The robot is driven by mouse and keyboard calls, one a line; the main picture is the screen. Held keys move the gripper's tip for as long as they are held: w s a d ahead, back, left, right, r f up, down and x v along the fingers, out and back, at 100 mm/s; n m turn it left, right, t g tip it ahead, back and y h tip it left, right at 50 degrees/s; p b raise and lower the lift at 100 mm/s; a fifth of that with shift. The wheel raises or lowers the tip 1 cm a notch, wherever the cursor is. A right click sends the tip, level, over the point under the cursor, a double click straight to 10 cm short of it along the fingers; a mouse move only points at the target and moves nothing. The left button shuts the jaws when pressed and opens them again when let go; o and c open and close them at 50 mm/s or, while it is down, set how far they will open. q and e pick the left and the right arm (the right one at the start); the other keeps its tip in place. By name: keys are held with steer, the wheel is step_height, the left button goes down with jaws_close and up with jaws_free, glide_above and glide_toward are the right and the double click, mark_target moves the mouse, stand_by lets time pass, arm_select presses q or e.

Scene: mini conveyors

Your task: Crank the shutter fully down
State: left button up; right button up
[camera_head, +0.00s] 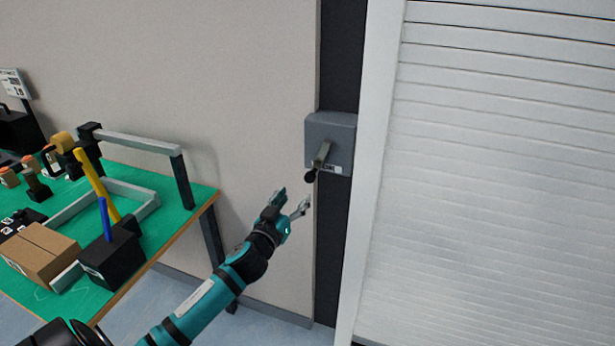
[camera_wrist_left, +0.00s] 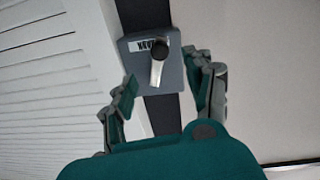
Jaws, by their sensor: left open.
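The white slatted shutter (camera_head: 490,170) fills the right of the head view, its slats reaching down to near the floor. It also shows at the left of the left wrist view (camera_wrist_left: 45,90). The grey crank box (camera_head: 345,135) is mounted on the dark strip left of the shutter. Its crank handle (camera_head: 320,157) points down, ending in a black knob (camera_head: 310,176). In the left wrist view the knob (camera_wrist_left: 160,49) lies between the finger lines, farther off. My left gripper (camera_head: 292,200) is open and empty, below and left of the knob, apart from it. My right gripper is out of view.
A green-topped table (camera_head: 150,180) stands at the left with a cardboard box (camera_head: 38,252), a black box (camera_head: 113,257) with blue and yellow upright pieces, a grey frame and several small parts. The wall area between table and crank is clear.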

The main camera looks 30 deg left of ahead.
mark_target(309, 179)
arm_select(q)
steer(key=w, duration=0.3)
steer(key=w+a, duration=0.1)
steer(key=w, duration=0.3)
steer(key=w+a+p, duration=0.1)
steer(key=w, duration=0.2)
steer(key=shift+w, duration=0.15)
jaws_close()
